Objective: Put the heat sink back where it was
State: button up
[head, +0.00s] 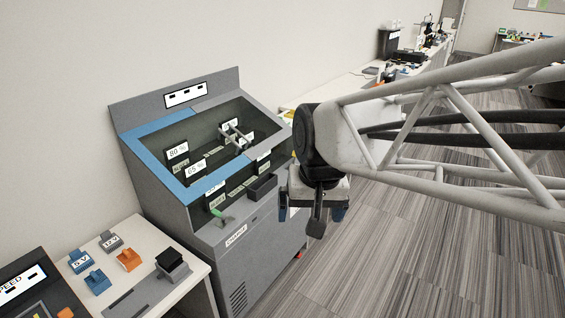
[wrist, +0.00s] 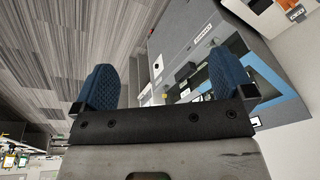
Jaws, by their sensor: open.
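I cannot pick out the heat sink with certainty in either view. My gripper (head: 312,214) hangs in the air in front of the right side of the grey and blue cabinet (head: 265,235) in the head view. In the wrist view its two blue ridged fingers (wrist: 164,82) stand wide apart with nothing between them. The cabinet has a sunken, blue-edged bay with labelled cards such as 80 % and 65 %, and a grey metal fixture (head: 236,138) inside. A black block (head: 172,263) sits on the white table at lower left; its kind is unclear.
The white table (head: 190,290) also holds a blue 5 V block (head: 80,261), a grey 12 V block (head: 110,241), another blue block (head: 97,282) and an orange one (head: 128,260). A green lever (head: 222,221) sticks out of the cabinet front. Striped floor (head: 400,240) lies open at right.

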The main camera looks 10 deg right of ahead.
jog(key=s+d+f, duration=0.1)
jog(key=s+d, duration=0.1)
jog(key=s, duration=0.2)
jog(key=s+d+f+n+h, duration=0.1)
jog(key=s+d, duration=0.1)
jog(key=s, duration=0.3)
jog(key=shift+s+d+t, duration=0.15)
jog(key=shift+d+t, duration=0.15)
jog(key=shift+d, duration=0.1)
dwell(0.7)
